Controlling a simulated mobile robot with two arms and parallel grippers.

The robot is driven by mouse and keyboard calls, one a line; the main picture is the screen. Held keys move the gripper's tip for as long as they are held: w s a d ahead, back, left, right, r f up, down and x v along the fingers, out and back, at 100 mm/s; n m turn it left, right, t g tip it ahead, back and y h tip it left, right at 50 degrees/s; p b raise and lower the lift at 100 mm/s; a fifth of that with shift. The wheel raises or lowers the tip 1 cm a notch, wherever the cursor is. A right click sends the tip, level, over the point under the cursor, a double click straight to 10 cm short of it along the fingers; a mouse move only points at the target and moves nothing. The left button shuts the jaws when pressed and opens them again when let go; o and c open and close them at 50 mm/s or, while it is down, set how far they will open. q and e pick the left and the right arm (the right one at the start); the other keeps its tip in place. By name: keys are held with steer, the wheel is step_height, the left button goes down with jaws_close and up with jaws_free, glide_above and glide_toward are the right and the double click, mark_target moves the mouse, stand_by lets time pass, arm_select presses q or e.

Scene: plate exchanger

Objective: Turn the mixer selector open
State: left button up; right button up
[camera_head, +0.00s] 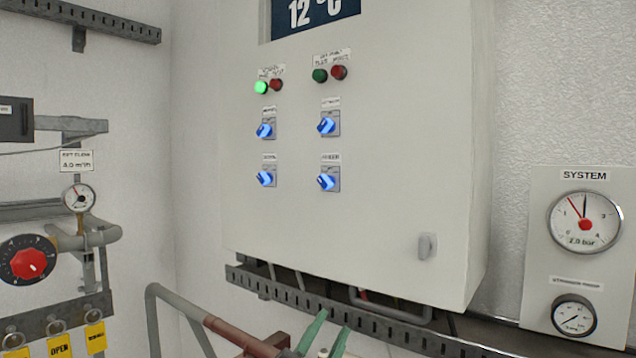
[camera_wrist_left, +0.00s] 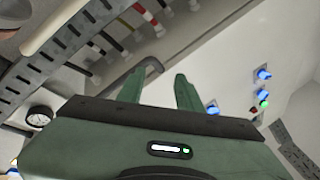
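Several blue selector knobs on small grey plates are on the front of a white cabinet (camera_head: 390,130): upper left (camera_head: 266,130), upper right (camera_head: 327,124), lower left (camera_head: 265,178) and lower right (camera_head: 327,181). Their labels are too small to read surely, so I cannot tell which is the mixer selector. My left gripper (camera_head: 334,321) is below the cabinet at the bottom of the head view, apart from the knobs. In the left wrist view its two green fingers (camera_wrist_left: 160,72) are apart with nothing between them. My right gripper is not in view.
A grey perforated cable tray (camera_head: 400,335) runs under the cabinet. A cabinet handle (camera_head: 427,246) sticks out at lower right. Gauges on a panel (camera_head: 570,265) stand at right; pipes and a red dial (camera_head: 30,263) are at left. Space before the cabinet front looks clear.

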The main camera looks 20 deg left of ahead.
arm_select(q)
steer(key=d+r+m+g+h, duration=0.4)
steer(key=r+m+g+h, duration=0.3)
steer(key=r+m, duration=0.4)
steer(key=d+r+m+g+h, duration=0.5)
steer(key=r+m+h, duration=0.35)
steer(key=m, duration=0.45)
steer(key=t+y+p, duration=0.2)
steer(key=y+p, duration=0.1)
steer(key=y, duration=0.8)
glide_toward(320, 181)
steer(key=shift+n, duration=0.3)
steer(key=x, duration=0.8)
steer(key=shift+w+d+r, duration=0.1)
steer(key=shift+w, duration=0.05)
steer(key=shift+w+d+f, duration=0.3)
steer(key=shift+w, duration=0.15)
jaws_close()
